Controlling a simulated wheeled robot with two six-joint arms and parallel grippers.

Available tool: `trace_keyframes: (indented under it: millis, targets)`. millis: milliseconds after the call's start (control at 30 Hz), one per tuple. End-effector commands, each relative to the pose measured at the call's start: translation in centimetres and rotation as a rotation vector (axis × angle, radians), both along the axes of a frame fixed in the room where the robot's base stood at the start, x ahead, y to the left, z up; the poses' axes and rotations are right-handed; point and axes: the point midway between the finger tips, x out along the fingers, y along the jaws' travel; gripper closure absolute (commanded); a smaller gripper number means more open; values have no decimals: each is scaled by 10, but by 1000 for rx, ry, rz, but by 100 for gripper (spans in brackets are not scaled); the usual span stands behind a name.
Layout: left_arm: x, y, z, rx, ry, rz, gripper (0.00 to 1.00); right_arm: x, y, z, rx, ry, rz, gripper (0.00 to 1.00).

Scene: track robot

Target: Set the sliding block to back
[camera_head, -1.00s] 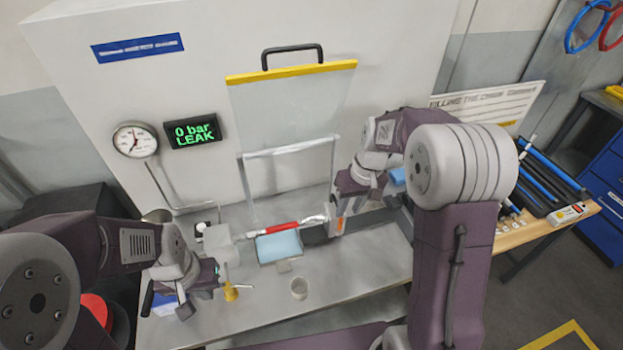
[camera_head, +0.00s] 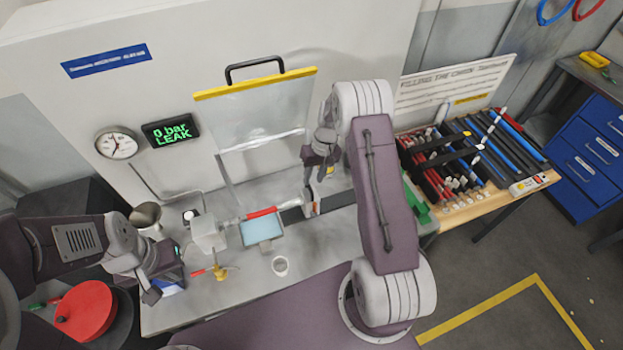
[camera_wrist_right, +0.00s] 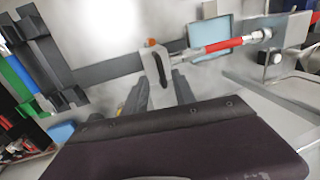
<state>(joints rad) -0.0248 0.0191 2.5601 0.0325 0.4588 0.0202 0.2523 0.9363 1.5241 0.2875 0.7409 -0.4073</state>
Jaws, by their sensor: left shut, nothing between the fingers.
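The sliding block (camera_head: 312,200) is a small pale upright piece with an orange mark on the dark rail, at the right end of the red hose. In the right wrist view, the block (camera_wrist_right: 158,62) stands just beyond my fingers. My right gripper (camera_head: 318,172) is close above and behind the block in the head view, partly hidden by my arm. In the wrist view, its two dark fingers (camera_wrist_right: 163,92) are apart, with the block between their tips in the picture; I cannot tell if they touch it. My left gripper (camera_head: 154,290) is shut and empty at the bench's left end.
A red hose (camera_head: 262,213) runs from a grey fitting (camera_head: 208,233) toward the block. A clear guard with a yellow bar (camera_head: 255,83) is above. A rack of coloured tubes (camera_head: 470,150) is at the right.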

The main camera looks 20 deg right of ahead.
Motion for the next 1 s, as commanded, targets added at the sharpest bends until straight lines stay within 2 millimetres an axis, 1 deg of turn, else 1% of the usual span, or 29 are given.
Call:
trace_keyframes:
  millis: [33, 100, 200, 333, 500, 567, 600, 633, 1000]
  targets:
    - [0, 0, 9, 0, 0, 0, 100, -1, 3, -5, 1, 4, 1, 68]
    - [0, 0, 13, 0, 0, 0, 100, 0, 5, -16, 1, 2, 1, 68]
    - [0, 0, 16, 0, 0, 0, 100, 0, 7, -28, 0, 1, 1, 68]
    - [0, 0, 16, 0, 0, 0, 100, 1, 7, -33, 0, -1, 1, 68]
    - [0, 0, 15, 0, 0, 0, 100, 1, 7, -34, 0, -2, 1, 68]
    - [0, 0, 15, 0, 0, 0, 100, 1, 7, -34, 0, -2, 1, 84]
    - [0, 0, 15, 0, 0, 0, 100, 1, 7, -34, 0, -2, 1, 95]
    - [0, 0, 15, 0, 0, 0, 100, 1, 7, -33, 0, -2, 1, 100]
    - [0, 0, 15, 0, 0, 0, 100, 1, 7, -33, 0, -2, 1, 100]
